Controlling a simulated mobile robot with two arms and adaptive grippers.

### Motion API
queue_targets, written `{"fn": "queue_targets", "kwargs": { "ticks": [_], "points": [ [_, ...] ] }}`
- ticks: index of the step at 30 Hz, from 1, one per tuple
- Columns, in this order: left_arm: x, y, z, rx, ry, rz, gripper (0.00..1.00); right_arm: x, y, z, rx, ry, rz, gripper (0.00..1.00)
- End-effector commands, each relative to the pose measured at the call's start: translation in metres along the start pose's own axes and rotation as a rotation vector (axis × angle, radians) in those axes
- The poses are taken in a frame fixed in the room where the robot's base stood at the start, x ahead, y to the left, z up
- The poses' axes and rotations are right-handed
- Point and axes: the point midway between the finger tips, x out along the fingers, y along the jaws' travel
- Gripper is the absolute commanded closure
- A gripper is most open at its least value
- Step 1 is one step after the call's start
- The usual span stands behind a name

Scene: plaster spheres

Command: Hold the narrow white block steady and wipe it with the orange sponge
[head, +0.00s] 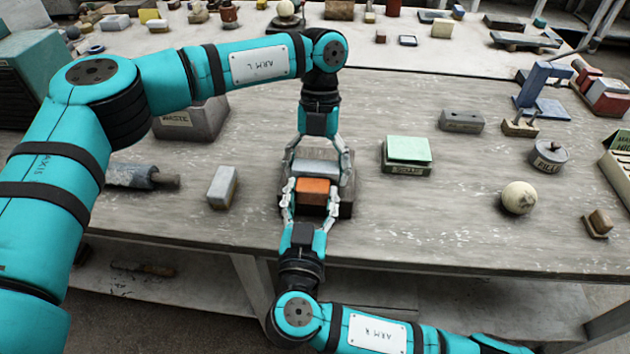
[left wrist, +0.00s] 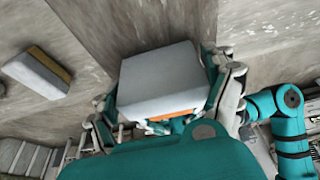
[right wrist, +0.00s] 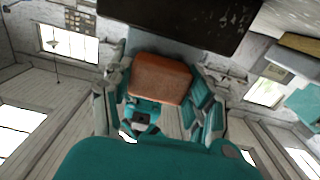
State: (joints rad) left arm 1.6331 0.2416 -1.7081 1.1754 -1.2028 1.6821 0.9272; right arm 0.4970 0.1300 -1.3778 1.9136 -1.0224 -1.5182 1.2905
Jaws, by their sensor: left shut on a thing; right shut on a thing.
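The narrow white block (head: 316,168) lies low over a dark slab (head: 346,192) near the table's front edge. My left gripper (head: 318,162) is shut on it from the far side; the block fills the left wrist view (left wrist: 160,78). The orange sponge (head: 313,186) sits right in front of the block, and it also shows in the right wrist view (right wrist: 160,78). My right gripper (head: 311,196) is shut on the sponge from the near side. Sponge and block look in contact, but the contact face is hidden. The fingers partly cover the slab.
A pale block (head: 222,187) stands to the left, beside a grey cylinder tool (head: 135,177). A large grey block (head: 192,118) is behind them. To the right are a green-topped box (head: 408,150), a plaster sphere (head: 518,197) and a round weight (head: 549,156).

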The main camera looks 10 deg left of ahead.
Motion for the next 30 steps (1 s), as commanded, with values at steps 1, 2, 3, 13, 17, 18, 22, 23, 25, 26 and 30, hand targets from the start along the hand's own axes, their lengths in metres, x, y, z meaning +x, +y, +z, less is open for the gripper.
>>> {"fn": "queue_targets", "kwargs": {
  "ticks": [1,2,3,13,17,18,22,23,25,26,30],
  "points": [
    [0.000,0.000,0.000,-0.001,0.000,0.001,0.44,-0.001,-0.004,0.000,0.001,-0.002,0.000,0.57],
    [0.000,0.000,0.000,-0.001,0.000,0.001,0.44,-0.001,-0.006,0.000,0.001,-0.002,0.000,0.57],
    [0.000,0.000,0.000,-0.001,0.000,0.001,0.44,-0.001,-0.009,0.000,0.001,-0.001,0.000,0.57],
    [0.000,0.001,0.001,-0.002,-0.001,0.001,0.44,0.001,-0.022,0.000,0.001,-0.002,0.000,0.57],
    [0.000,0.001,0.001,-0.002,-0.002,0.000,0.44,0.001,-0.029,0.000,0.000,-0.001,0.000,0.57],
    [0.000,0.000,0.001,-0.002,-0.002,0.000,0.44,0.001,-0.030,0.000,0.000,-0.001,0.000,0.57],
    [0.000,0.000,0.001,-0.001,-0.002,0.000,0.44,0.002,-0.030,0.000,-0.001,0.000,-0.001,0.57],
    [0.000,0.000,0.001,-0.001,-0.002,0.000,0.44,0.002,-0.030,0.000,0.000,0.000,-0.001,0.57],
    [0.000,0.000,0.001,-0.001,-0.002,0.000,0.44,0.002,-0.030,0.000,0.000,0.000,-0.001,0.57],
    [0.000,0.000,0.001,-0.001,-0.002,0.000,0.44,0.001,-0.030,0.000,-0.001,0.000,-0.001,0.57],
    [0.000,0.000,0.001,-0.001,-0.002,0.000,0.44,-0.003,-0.025,0.001,0.000,-0.002,-0.002,0.57]
  ]
}}
